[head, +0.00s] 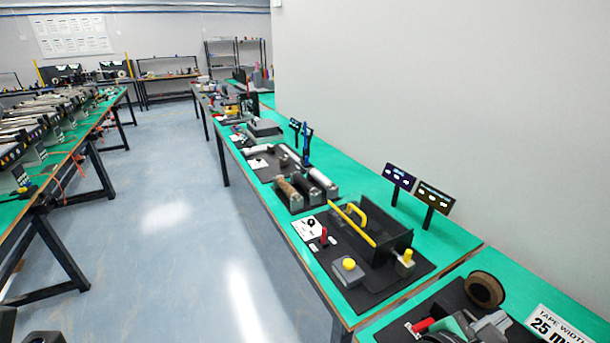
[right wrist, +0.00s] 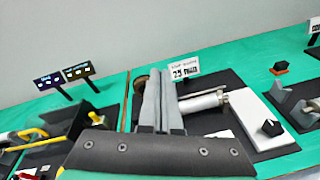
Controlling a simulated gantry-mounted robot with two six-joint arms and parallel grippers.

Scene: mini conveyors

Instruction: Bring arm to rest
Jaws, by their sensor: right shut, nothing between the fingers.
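My right gripper (right wrist: 160,74) shows in the right wrist view with its two grey fingers pressed together, shut and empty. Its dark mounting plate fills the bottom of that view. The fingers stand in front of the tape station and hide part of it. In the head view, grey parts at the bottom right edge, beside the brown tape roll (head: 484,289), overlap the station; I cannot tell clearly which belong to the gripper.
A green bench (head: 455,238) runs along the wall with several stations. A black box with a yellow handle (head: 350,214) and two small displays (head: 399,177) stand left of the tape station. A tape-width sign (head: 565,328) is right of the roll. The floor aisle (head: 180,215) is clear.

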